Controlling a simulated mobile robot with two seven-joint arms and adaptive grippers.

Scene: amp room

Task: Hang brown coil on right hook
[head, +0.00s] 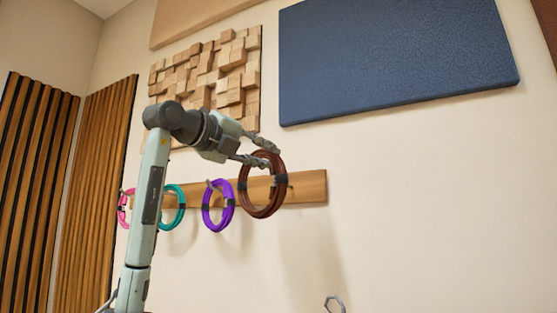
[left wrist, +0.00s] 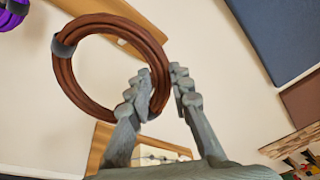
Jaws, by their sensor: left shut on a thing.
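The brown coil (head: 261,212) is a thick ring with dark bands, in front of the right part of a wooden rail (head: 308,188) on the wall. My left gripper (head: 271,155) is shut on the coil's upper rim. In the left wrist view the coil (left wrist: 66,80) passes between the fingers (left wrist: 160,95). A hook at the rail's right end is hidden behind the coil or too small to tell, so I cannot tell whether the coil is around it.
A purple coil (head: 206,208), a teal coil (head: 182,210) and a pink coil (head: 122,210) hang along the rail to the left. A wood block panel (head: 238,80) and a blue panel (head: 390,60) are above. The wall right of the rail is bare.

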